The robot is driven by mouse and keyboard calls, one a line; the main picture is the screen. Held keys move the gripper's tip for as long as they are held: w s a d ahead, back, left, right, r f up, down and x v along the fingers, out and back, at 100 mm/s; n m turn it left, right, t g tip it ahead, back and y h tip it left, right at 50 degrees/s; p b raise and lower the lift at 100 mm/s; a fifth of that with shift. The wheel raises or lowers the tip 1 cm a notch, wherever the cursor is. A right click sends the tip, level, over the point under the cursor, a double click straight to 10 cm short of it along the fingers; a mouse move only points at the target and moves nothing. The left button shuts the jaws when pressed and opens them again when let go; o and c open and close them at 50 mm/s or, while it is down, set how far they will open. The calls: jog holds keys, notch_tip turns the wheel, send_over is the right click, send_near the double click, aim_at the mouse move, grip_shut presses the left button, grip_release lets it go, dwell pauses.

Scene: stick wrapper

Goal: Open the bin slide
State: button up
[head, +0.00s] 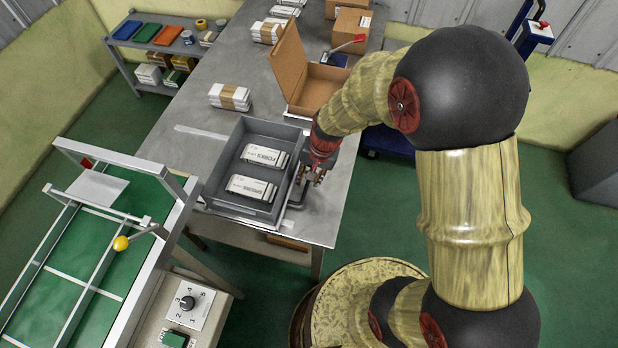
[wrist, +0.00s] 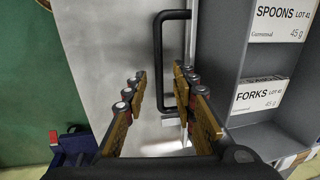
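The grey bin (head: 236,207) sits on the metal table, holding two white packs, one labelled FORKS (head: 265,156) and one labelled SPOONS (head: 250,187). In the wrist view, a black U-shaped handle (wrist: 158,62) stands out from the side of the grey bin (wrist: 221,55). My gripper (head: 312,175) is beside the bin's right side in the head view, partly hidden by my arm. In the wrist view my gripper (wrist: 158,78) is open and empty. The handle's long bar appears between the two fingers, apart from both. How deep the bar lies between them is unclear.
An open cardboard box (head: 308,95) stands behind the bin. A banded white stack (head: 229,97) lies on the table (head: 195,110). A green-bedded conveyor frame (head: 100,240) with a yellow-knobbed lever (head: 121,243) stands at the left. A control panel (head: 187,304) is in front.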

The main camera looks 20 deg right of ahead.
notch_tip(320, 180, up, 11)
jog(key=s+d, duration=0.1)
jog(key=d, duration=0.1)
jog(key=shift+a, duration=0.1)
dwell(0.5)
jog(key=s+d+r+n+t+h, duration=0.1)
jog(key=s+d+r+n+t, duration=0.1)
jog(key=s+r, duration=0.5)
jog(key=s+d+r+n+t+h, duration=0.1)
jog(key=s+r+n, duration=0.3)
jog(key=s+r, duration=0.4)
notch_tip(320, 180, up, 5)
jog(key=shift+d+f+t, duration=0.15)
jog(key=shift+d+t, duration=0.45)
jog(key=shift+t, duration=0.2)
